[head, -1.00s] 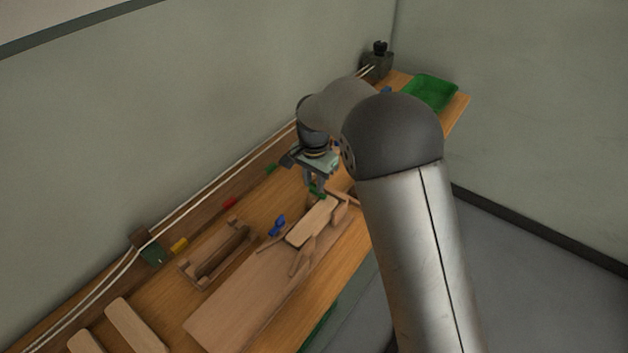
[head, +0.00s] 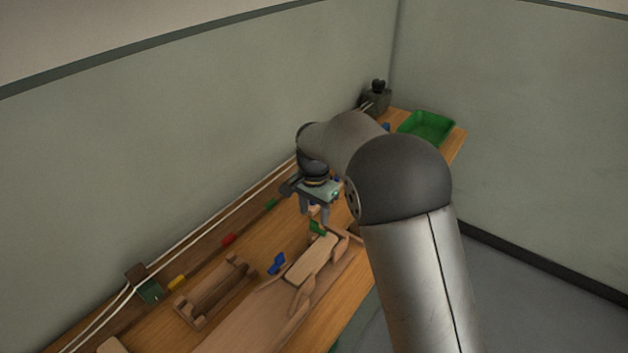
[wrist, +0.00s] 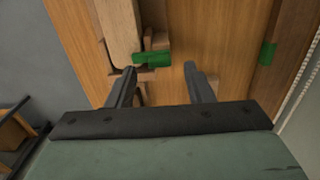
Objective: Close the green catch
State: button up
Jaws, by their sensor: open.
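The green catch (head: 317,229) is at the far end of a pale wooden block (head: 312,260) on the bench fixture. In the wrist view the green catch (wrist: 152,58) sits at the block's end, just beyond the fingertips and nearer the left finger. I cannot tell whether it overlaps the block or only stands beside it. My gripper (head: 314,217) is open and empty above the far end of the fixture, fingers pointing down. In the wrist view my gripper (wrist: 160,70) shows a clear gap between its fingers. No contact with the catch is visible.
A blue catch (head: 277,263) stands left of the pale block. A wooden cradle (head: 216,291) lies further left. Red (head: 229,240) and yellow (head: 177,282) markers line the back strip with cables along the wall. A green tray (head: 427,127) is at the far end.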

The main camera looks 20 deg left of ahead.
aim_at(314, 221)
notch_tip(314, 221, up, 15)
dwell(0.5)
jog(key=s+d+n, duration=0.1)
jog(key=s+d, duration=0.4)
jog(key=d, duration=0.5)
jog(key=s+d+n, duration=0.1)
jog(key=s+d, duration=0.3)
jog(key=d, duration=0.7)
jog(key=s+d+f+n, duration=0.1)
jog(key=s+d+f, duration=0.3)
jog(key=s, duration=0.5)
jog(key=s+d+f+n, duration=0.1)
jog(key=s+d+f, duration=0.3)
jog(key=s+d, duration=0.3)
jog(key=shift+s+f, duration=0.15)
jog(key=shift+s, duration=0.7)
